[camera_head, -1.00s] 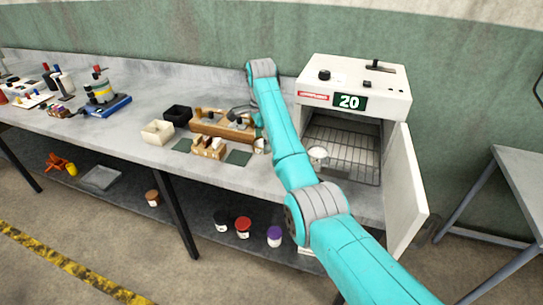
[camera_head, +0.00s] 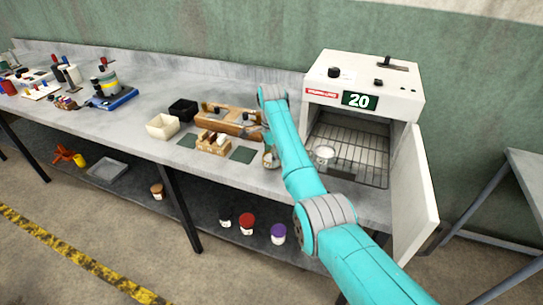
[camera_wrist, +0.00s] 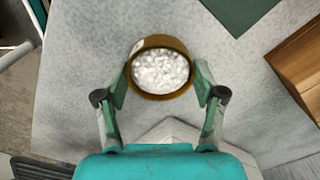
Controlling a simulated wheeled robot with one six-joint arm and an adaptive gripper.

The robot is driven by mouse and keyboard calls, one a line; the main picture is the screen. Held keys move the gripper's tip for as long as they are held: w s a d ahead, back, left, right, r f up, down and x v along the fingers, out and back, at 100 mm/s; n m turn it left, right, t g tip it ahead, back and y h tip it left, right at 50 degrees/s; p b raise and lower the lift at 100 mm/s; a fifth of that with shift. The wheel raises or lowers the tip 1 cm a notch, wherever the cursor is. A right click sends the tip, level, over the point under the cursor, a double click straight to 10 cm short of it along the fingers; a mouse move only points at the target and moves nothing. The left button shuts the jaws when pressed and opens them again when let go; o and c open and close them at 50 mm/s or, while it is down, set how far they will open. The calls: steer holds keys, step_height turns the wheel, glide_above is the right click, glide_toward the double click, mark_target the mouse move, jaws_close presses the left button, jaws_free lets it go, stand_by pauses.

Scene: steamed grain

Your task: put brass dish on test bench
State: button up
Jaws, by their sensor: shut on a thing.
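The brass dish (camera_wrist: 172,42) is round, with white grains filling it. My gripper (camera_wrist: 160,88) is shut on its sides, one finger at each side, in the wrist view. In the head view the dish shows small beside my arm (camera_head: 270,160), over the front part of the grey test bench (camera_head: 235,177), left of the oven. My fingers are mostly hidden behind my arm there. The dish looks about level. I cannot tell whether its base touches the bench.
The oven (camera_head: 365,70) reads 20 and its door (camera_head: 415,195) stands open at the right. A pale dish (camera_head: 323,154) sits inside. A dark green mat (camera_head: 242,154), a wooden rack (camera_head: 228,122) and a small block holder (camera_head: 213,143) lie left of my gripper.

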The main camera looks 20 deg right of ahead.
steer(key=shift+f, duration=0.2)
steer(key=o, duration=1.2)
steer(key=shift+c, duration=0.2)
